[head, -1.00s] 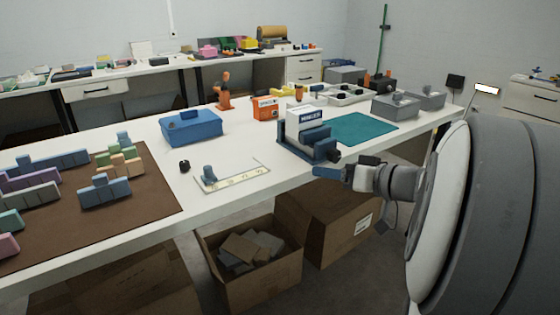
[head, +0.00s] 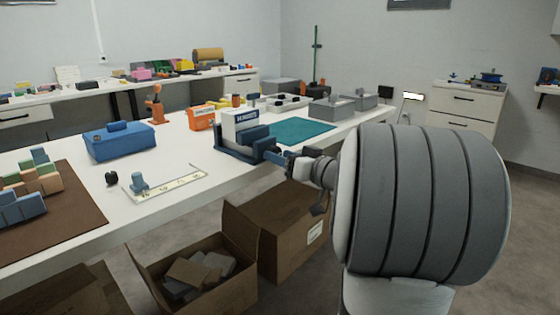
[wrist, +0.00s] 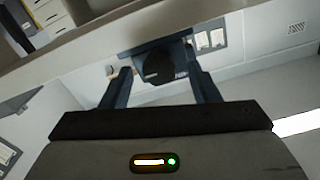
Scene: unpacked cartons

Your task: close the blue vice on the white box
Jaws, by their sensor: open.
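The blue vice (head: 232,152) stands near the front edge of the white table. The white box (head: 240,122), with dark lettering, sits upright between its jaws. I cannot tell whether the moving jaw touches the box. My gripper (head: 276,157) is at the vice's right end, by its handle side. In the wrist view the two blue fingers of my gripper (wrist: 160,72) are spread apart. A dark round knob (wrist: 158,64) on the vice shows between them, and I cannot tell whether they touch it. My arm hides part of the table's right side.
A teal mat (head: 302,131) lies behind the vice, with grey bins (head: 330,109) beyond. An orange box (head: 201,118) and a blue toolbox (head: 120,142) stand to the left. Cardboard cartons (head: 285,225) are on the floor below the table edge.

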